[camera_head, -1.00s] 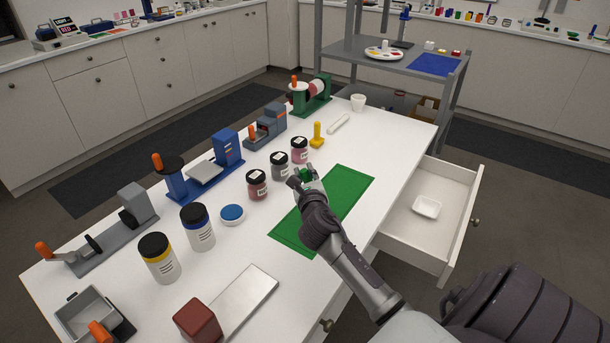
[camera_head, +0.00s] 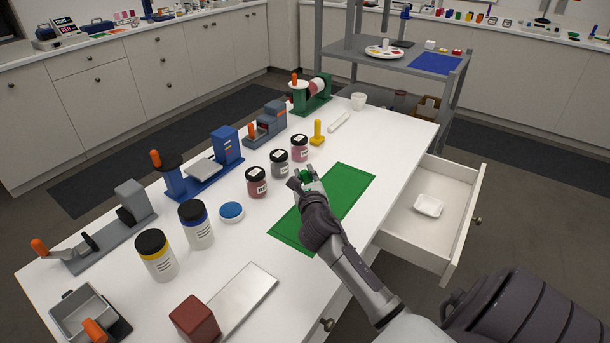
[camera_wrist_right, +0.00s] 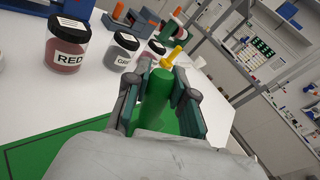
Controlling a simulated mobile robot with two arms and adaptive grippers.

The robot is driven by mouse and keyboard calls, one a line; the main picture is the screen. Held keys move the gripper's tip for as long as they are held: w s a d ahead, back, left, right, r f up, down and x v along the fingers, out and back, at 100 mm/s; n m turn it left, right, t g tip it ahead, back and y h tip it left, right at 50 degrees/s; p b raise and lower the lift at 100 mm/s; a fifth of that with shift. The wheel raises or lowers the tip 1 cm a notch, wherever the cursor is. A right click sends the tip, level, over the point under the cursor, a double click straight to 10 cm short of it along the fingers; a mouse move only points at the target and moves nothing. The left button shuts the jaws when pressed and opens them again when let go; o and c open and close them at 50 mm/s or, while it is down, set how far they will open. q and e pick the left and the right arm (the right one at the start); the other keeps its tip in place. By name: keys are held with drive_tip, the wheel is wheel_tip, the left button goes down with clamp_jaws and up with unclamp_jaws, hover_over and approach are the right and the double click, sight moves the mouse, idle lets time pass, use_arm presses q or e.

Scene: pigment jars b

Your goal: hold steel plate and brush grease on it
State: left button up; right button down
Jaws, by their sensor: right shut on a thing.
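My right gripper (camera_head: 304,180) is over the green mat and shut on a green cylinder. In the right wrist view this green cylinder (camera_wrist_right: 155,98) stands upright between the two fingers. Its lower end is hidden, so I cannot tell whether it is a brush handle. A flat, pale metallic plate (camera_head: 245,293) lies at the table's front edge, well away from the gripper. A dark red block (camera_head: 194,319) stands at its near end. I cannot make out any grease. My left gripper is not in view.
The green mat (camera_head: 354,190) lies beside an open drawer (camera_head: 463,205). Jars labelled RED (camera_head: 257,184) and grey (camera_head: 279,163), plus a pink one (camera_head: 299,148), stand left of the gripper. Yellow-banded (camera_head: 156,256) and blue-banded (camera_head: 196,226) jars stand nearer. A yellow tool (camera_head: 317,134) stands beyond.

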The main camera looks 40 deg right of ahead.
drive_tip(key=shift+f+b, duration=0.3)
drive_tip(key=shift+f, duration=0.25)
idle(0.4)
idle(0.5)
wheel_tip(320, 180, up, 7)
drive_tip(key=p, duration=0.8)
idle(0.8)
drive_tip(key=s+a+r+n+t+y, duration=0.1)
drive_tip(key=s+a+r+n+y, duration=0.1)
drive_tip(key=s+a, duration=0.8)
drive_tip(key=s+a+r+n+t+y, duration=0.1)
drive_tip(key=s+a+n+y, duration=0.3)
drive_tip(key=s+a, duration=0.7)
drive_tip(key=a+y, duration=0.2)
drive_tip(key=a, duration=0.3)
drive_tip(key=shift+r+t+y, duration=0.3)
drive_tip(key=shift+r+y, duration=0.05)
drive_tip(key=shift+y, duration=0.05)
